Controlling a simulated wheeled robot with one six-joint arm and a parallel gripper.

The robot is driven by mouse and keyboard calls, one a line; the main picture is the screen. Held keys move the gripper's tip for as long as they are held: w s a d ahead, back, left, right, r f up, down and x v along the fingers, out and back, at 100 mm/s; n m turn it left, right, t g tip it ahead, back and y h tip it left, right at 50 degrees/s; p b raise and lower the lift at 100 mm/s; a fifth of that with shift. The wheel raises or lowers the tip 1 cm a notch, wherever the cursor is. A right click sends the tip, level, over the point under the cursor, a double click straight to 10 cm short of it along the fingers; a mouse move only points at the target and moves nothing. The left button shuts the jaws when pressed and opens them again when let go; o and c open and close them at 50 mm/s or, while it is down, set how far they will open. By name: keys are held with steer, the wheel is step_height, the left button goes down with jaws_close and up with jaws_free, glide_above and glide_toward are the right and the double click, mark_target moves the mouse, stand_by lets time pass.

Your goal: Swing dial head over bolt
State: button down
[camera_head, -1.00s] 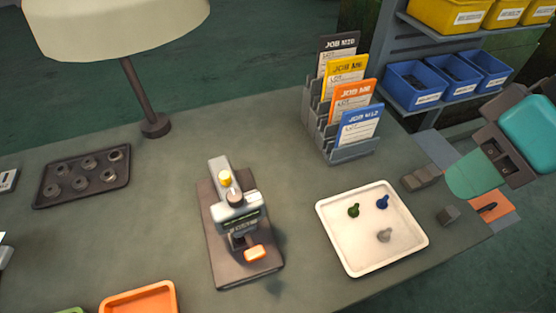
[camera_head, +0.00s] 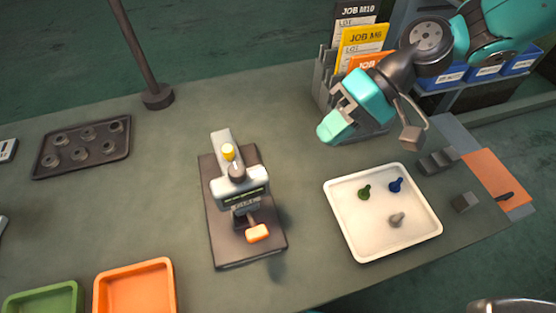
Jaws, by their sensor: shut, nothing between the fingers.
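The dial gauge stand (camera_head: 240,195) stands on a dark base plate in the middle of the table. Its grey head has a yellow-topped knob (camera_head: 228,152) and a dark display strip. An orange block (camera_head: 257,233) sticks out low at its front. I cannot tell whether a bolt sits under the head. A green bolt (camera_head: 364,192), a blue bolt (camera_head: 396,185) and a grey bolt (camera_head: 397,219) rest apart in the white tray (camera_head: 362,252). My gripper (camera_head: 332,128) is shut and empty, above the table in front of the card rack, right of the stand and touching neither stand nor bolts.
Job cards (camera_head: 366,38) stand in a rack at the back, partly hidden by my arm. Dark blocks (camera_head: 437,161) lie right of the white tray. A dark ring tray (camera_head: 118,150) is at left, orange (camera_head: 102,290) and green (camera_head: 76,292) trays at front left. Table between rack and stand is clear.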

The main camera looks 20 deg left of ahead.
steer(key=s+a+f+p, duration=0.3)
steer(key=s+a+f, duration=0.1)
steer(key=a, duration=0.3)
steer(key=shift+s+a+f, duration=0.25)
steer(key=shift+s+f, duration=0.15)
steer(key=shift+s, duration=0.35)
